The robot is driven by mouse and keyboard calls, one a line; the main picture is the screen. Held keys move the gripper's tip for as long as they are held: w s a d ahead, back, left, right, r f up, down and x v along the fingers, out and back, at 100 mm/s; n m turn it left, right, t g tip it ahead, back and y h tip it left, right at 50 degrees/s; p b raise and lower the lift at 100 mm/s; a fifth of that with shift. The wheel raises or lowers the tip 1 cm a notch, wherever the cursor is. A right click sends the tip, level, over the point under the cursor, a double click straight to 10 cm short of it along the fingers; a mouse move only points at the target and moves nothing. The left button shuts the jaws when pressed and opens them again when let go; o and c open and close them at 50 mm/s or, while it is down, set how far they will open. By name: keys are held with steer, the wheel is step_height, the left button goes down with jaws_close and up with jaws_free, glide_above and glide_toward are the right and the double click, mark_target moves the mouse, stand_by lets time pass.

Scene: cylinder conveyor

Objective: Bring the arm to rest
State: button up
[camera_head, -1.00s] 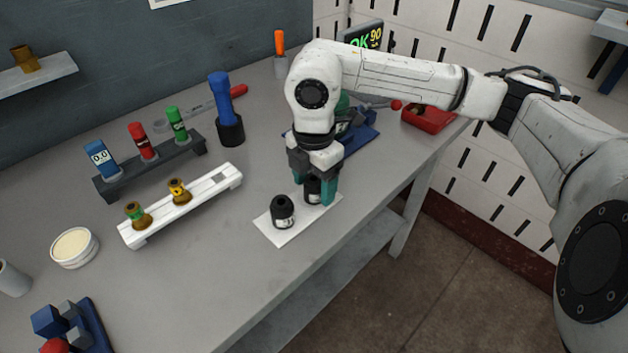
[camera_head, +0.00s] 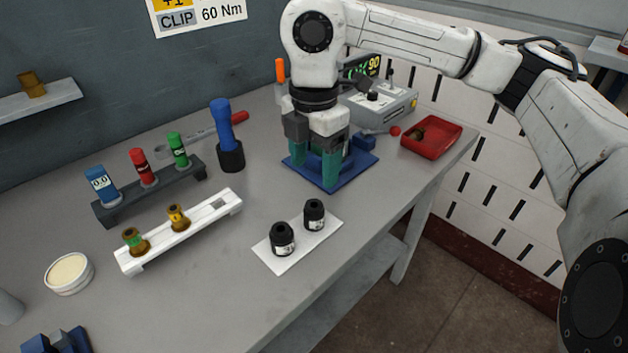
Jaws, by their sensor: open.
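My gripper (camera_head: 316,172) has dark jaws with teal fingers pointing down. It is open and appears empty, in front of a blue fixture plate (camera_head: 350,172) in the picture. Part of what stands on that plate is hidden behind the fingers. My white arm reaches in from the right. Two black bottles, a front one (camera_head: 282,240) and a rear one (camera_head: 314,215), stand upright on a white plate (camera_head: 297,255), apart from the gripper.
A white rack (camera_head: 150,255) holds two brass-coloured pieces. A dark rack (camera_head: 115,208) holds blue, red and green cylinders. A blue torch-like tool (camera_head: 222,112) stands behind. A red tray (camera_head: 432,148) and a grey control box (camera_head: 393,105) are at the back right.

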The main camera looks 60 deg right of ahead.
steer(key=shift+r, duration=0.45)
stand_by(0.3)
